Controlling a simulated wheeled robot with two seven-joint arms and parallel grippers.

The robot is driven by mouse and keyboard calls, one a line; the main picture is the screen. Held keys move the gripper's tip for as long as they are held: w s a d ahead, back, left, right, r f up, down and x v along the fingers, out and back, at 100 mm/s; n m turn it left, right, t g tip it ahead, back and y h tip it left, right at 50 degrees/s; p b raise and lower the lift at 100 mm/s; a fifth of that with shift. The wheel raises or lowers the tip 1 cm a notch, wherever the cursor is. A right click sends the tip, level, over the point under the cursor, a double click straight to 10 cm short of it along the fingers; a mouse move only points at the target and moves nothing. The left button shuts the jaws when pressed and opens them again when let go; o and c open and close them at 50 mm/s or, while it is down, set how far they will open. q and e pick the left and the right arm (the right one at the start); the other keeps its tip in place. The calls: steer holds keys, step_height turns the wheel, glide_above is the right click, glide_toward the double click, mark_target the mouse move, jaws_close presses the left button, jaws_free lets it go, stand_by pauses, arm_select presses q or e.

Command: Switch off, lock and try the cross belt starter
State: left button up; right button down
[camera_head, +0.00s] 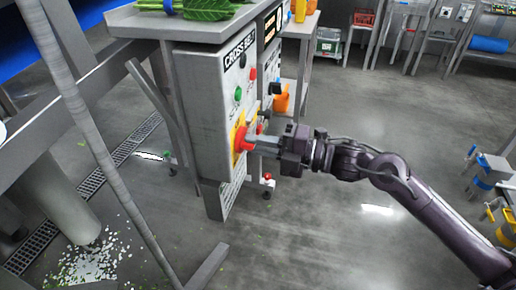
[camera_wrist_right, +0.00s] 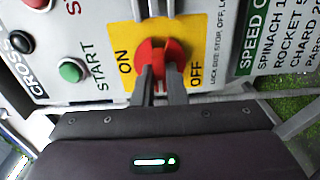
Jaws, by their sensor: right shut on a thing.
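The cross belt starter (camera_head: 205,110) is a grey box on a stand, with its lettered front facing right. Its red rotary switch (camera_head: 239,142) sits on a yellow plate low on that front. My right gripper (camera_head: 256,145) is shut on the switch handle. In the right wrist view the red switch (camera_wrist_right: 151,50) is between the two fingers, on the yellow plate (camera_wrist_right: 125,38) marked ON at left and OFF at right. The fingers hide part of the handle, so I cannot tell its exact setting. No lock can be made out. My left gripper is not in view.
A green START button (camera_wrist_right: 71,70) and a black button (camera_wrist_right: 21,41) are beside the switch. A green speed sign (camera_wrist_right: 250,40) is at right. Leafy greens (camera_head: 205,10) lie on the ledge above the box. The floor to the right is open.

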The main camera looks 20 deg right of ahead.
steer(key=shift+f, duration=0.1)
stand_by(0.4)
steer(key=c, duration=1.5)
jaws_free()
steer(key=shift+v, duration=3.9)
